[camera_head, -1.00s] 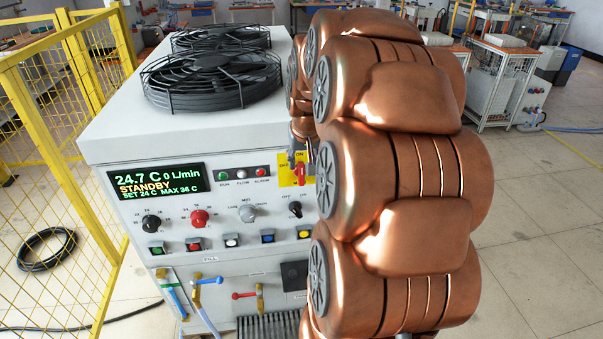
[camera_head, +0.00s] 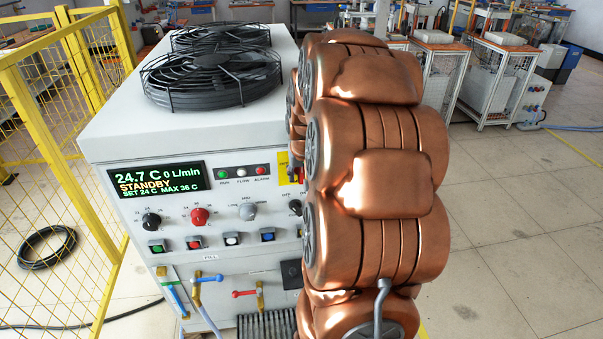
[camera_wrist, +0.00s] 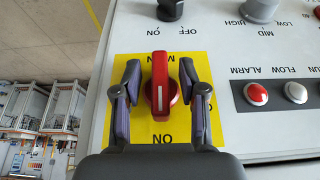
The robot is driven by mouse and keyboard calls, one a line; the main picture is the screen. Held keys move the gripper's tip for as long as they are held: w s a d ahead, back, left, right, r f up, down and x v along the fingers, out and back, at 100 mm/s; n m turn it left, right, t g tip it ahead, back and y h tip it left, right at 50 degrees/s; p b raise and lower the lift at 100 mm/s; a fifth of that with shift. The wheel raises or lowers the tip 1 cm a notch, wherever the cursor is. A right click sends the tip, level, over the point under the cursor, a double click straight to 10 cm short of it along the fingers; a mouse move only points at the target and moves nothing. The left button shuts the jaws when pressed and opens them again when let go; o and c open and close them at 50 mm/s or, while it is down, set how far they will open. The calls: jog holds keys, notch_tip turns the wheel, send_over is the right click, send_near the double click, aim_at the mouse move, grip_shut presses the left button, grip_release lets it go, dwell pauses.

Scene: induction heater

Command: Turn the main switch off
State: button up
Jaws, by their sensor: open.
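The main switch (camera_wrist: 160,88) is a red rotary handle with a white line, on a yellow plate (camera_wrist: 120,133) in the wrist view. The handle stands lengthwise in that view, in line with an upside-down ON label below it. My gripper (camera_wrist: 160,68) is open, with one dark finger on each side of the handle. Small gaps show between the fingers and the handle; contact cannot be seen. In the head view only a strip of the yellow plate (camera_head: 283,166) shows beside my arm, which hides my gripper and most of the switch.
The white heater cabinet (camera_head: 115,140) has a display (camera_head: 160,182) reading STANDBY. A grey knob (camera_wrist: 260,10) and a black knob (camera_wrist: 170,9) lie near the switch. Indicator lamps (camera_wrist: 256,94) sit to its right. A yellow fence (camera_head: 45,150) stands at left.

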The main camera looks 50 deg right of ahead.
jog(key=shift+r, duration=0.1)
grip_shut()
jog(key=shift+w+r, duration=0.1)
